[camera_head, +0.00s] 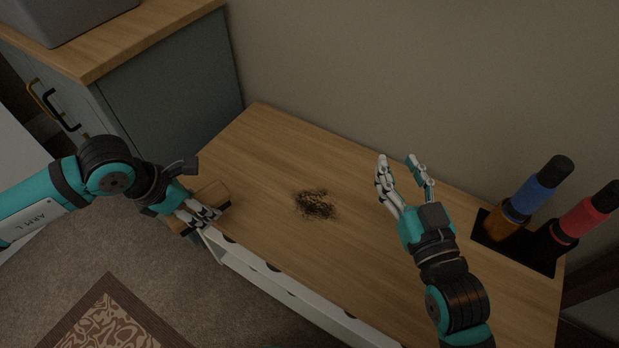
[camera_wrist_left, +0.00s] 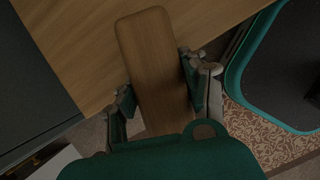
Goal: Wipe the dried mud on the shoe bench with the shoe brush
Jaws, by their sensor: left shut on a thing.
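The shoe bench (camera_head: 262,150) has a light wood top. A dark speckled patch of dried mud (camera_head: 315,205) lies near its middle. My left gripper (camera_head: 205,212) is at the bench's left end, left of the mud, and is shut on the wooden shoe brush (camera_head: 213,194). In the left wrist view the brush (camera_wrist_left: 155,65) shows as a long wooden back between the fingers (camera_wrist_left: 160,95); its bristles are mostly hidden. I cannot tell whether it touches the bench top. My right gripper (camera_head: 402,172) is open and empty above the bench, right of the mud.
A dark tray (camera_head: 488,243) at the bench's right end holds a blue-banded bottle (camera_head: 535,190) and a red-banded bottle (camera_head: 582,218). A grey cabinet (camera_head: 185,75) stands at the left with a grey box (camera_head: 65,12) on it. A wall runs behind the bench. A patterned rug (camera_head: 108,322) lies on the floor.

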